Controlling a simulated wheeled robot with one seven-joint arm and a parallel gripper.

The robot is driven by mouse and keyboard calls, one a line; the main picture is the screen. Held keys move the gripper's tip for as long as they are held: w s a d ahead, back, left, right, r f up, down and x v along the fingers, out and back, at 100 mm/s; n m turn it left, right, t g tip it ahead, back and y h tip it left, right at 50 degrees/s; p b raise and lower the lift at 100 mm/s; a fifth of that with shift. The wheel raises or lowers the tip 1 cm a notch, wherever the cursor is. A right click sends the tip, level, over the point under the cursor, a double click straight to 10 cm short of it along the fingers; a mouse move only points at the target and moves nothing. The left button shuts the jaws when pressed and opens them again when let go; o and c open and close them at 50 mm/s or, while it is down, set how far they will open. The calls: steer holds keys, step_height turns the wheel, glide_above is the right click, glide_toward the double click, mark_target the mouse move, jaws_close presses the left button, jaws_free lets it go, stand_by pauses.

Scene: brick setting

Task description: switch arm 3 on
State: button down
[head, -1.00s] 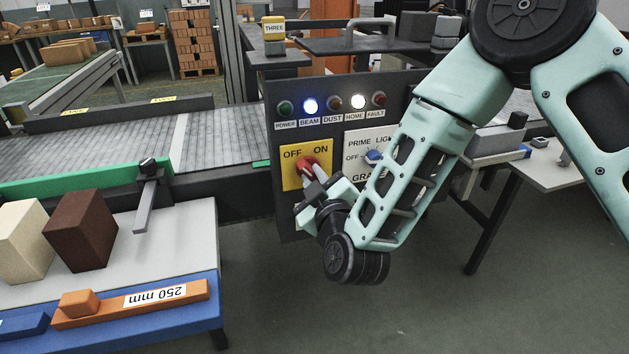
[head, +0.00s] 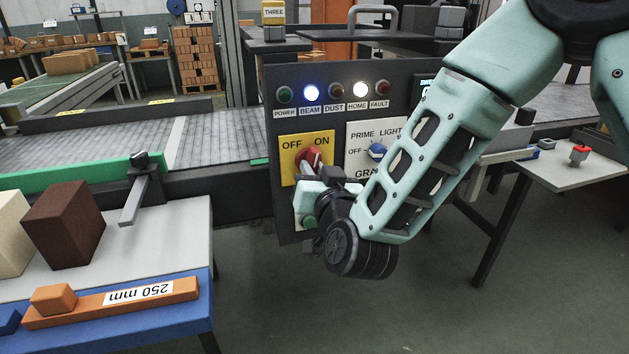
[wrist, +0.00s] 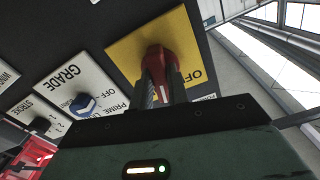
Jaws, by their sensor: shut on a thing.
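The black control panel (head: 335,115) carries a yellow plate (head: 290,173) marked OFF on the left and ON on the right. A red rotary knob (head: 304,156) sits on this plate. My gripper (head: 314,172) is shut on the knob, partly hiding it. In the wrist view the two dark fingers (wrist: 163,92) stand on either side of the red knob (wrist: 158,58). The knob's exact angle is hard to tell. A sign (head: 273,12) above the panel reads THREE. The BEAM lamp (head: 311,93) and HOME lamp (head: 361,90) glow white; POWER (head: 284,95), DUST and FAULT look unlit.
A white plate with a blue PRIME/LIGHT/GRADE selector (head: 377,151) is right of the yellow plate, close to my arm. A conveyor (head: 110,145) and a table with bricks (head: 70,225) stand left.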

steer(key=m+b, duration=0.3)
steer(key=m, duration=0.3)
steer(key=shift+b, duration=0.3)
stand_by(0.4)
steer(key=c, duration=1.4)
jaws_free()
steer(key=shift+o, duration=0.2)
